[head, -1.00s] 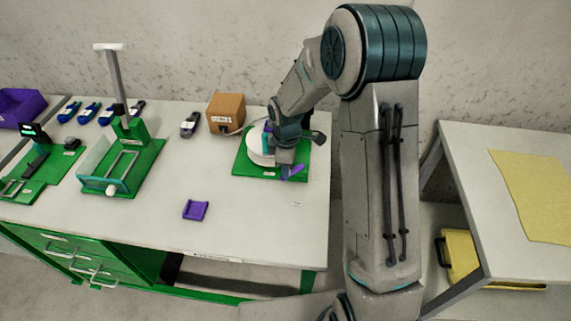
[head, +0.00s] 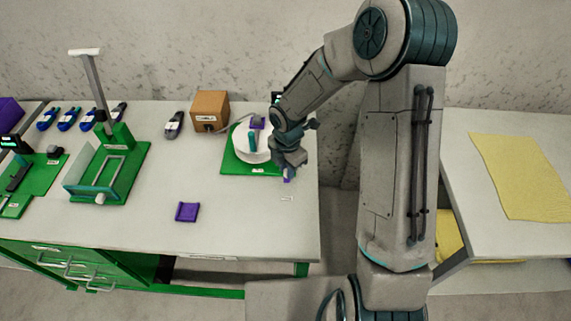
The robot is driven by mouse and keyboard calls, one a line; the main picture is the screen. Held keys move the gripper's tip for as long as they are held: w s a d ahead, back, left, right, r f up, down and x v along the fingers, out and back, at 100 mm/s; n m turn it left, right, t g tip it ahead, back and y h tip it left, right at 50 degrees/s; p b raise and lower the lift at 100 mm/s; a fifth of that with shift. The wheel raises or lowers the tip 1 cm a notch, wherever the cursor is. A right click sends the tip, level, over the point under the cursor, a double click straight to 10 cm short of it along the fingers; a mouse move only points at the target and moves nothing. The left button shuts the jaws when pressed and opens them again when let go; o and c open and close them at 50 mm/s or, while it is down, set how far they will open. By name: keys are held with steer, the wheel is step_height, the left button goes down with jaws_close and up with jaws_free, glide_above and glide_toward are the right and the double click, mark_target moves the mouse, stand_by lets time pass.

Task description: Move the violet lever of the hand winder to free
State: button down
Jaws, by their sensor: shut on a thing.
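The hand winder is a white round drum (head: 245,150) with a teal upright part, standing on a green base plate (head: 231,163) near the right end of the workbench. My gripper (head: 289,168) is at the right front corner of that plate, pointing down. A small piece of the violet lever (head: 288,178) shows below the fingertips. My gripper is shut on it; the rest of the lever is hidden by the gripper. My wrist covers the right side of the winder.
A violet holder (head: 187,212) lies on the clear bench front. A green press stand (head: 127,165) is at left. A side table with yellow cloth (head: 520,175) is at right.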

steer(key=shift+d+n, duration=0.1)
steer(key=shift+n, duration=0.2)
steer(key=c, duration=1.3)
jaws_free()
step_height(320, 180, up, 14)
steer(key=shift+p, duration=0.3)
steer(key=shift+f, duration=0.1)
steer(key=s+d+r+m+t, duration=0.1)
steer(key=s+d+r+m, duration=0.4)
steer(key=s+m, duration=0.4)
steer(key=s+d+r+m+t, duration=0.2)
steer(key=s+d+r+m, duration=0.3)
steer(key=s+m, duration=0.5)
steer(key=m, duration=0.7)
steer(key=shift+s+d+r, duration=0.15)
steer(key=shift+d+r, duration=0.05)
steer(key=shift+r, duration=0.05)
